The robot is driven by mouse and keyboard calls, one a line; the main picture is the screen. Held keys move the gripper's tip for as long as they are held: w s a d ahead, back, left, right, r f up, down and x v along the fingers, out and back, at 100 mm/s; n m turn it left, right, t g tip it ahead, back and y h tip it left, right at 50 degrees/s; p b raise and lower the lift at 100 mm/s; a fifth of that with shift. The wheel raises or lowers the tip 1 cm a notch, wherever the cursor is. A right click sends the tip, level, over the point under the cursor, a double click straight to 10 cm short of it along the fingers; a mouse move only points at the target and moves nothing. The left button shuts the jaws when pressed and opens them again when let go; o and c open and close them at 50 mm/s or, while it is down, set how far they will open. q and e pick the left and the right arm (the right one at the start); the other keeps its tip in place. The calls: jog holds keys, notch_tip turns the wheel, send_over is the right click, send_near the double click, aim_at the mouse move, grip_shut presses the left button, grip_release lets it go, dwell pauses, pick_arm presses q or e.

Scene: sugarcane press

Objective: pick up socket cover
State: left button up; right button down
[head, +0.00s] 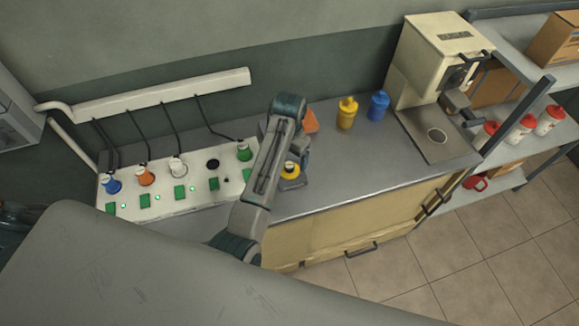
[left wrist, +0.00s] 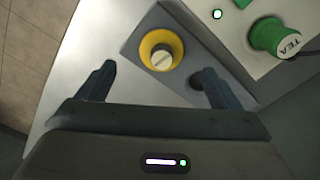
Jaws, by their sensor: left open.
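A yellow round piece with a pale cap (head: 290,169) sits on a dark grey square plate (head: 292,184) on the counter, right of the white socket panel. It also shows in the left wrist view (left wrist: 161,50), ahead of my fingers. I cannot tell for sure whether it is the socket cover. A black round spot (head: 212,164) shows on the panel between the white and green plugs. My left gripper (head: 299,158) is above the plate, partly hidden by its own arm. In the left wrist view my left gripper (left wrist: 158,85) is open and empty, one finger on each side of the yellow piece.
The panel (head: 160,208) bears blue, orange, white and green plugs (head: 244,152) with cables. An orange item (head: 310,122), a yellow bottle (head: 347,113) and a blue bottle (head: 378,106) stand behind. A cream machine (head: 440,60) stands right. The counter's middle is clear.

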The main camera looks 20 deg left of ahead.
aim_at(289, 165)
pick_arm(q)
jog(key=shift+w+f, duration=0.2)
jog(key=shift+f, duration=0.55)
notch_tip(289, 165, down, 5)
jog(key=p, duration=0.2)
jog(key=shift+a+r+p, duration=0.1)
jog(key=shift+r+p, duration=0.1)
jog(key=shift+p, duration=0.2)
jog(key=shift+f, duration=0.4)
jog(key=c, duration=1.1)
jog(key=shift+o, duration=0.2)
pick_arm(e)
jog(key=shift+w+a+r, duration=0.1)
jog(key=shift+w+r, duration=0.35)
jog(key=shift+r, duration=0.3)
jog(key=shift+w+a+r, duration=0.1)
jog(key=shift+w+r, duration=0.35)
jog(key=shift+r, duration=0.3)
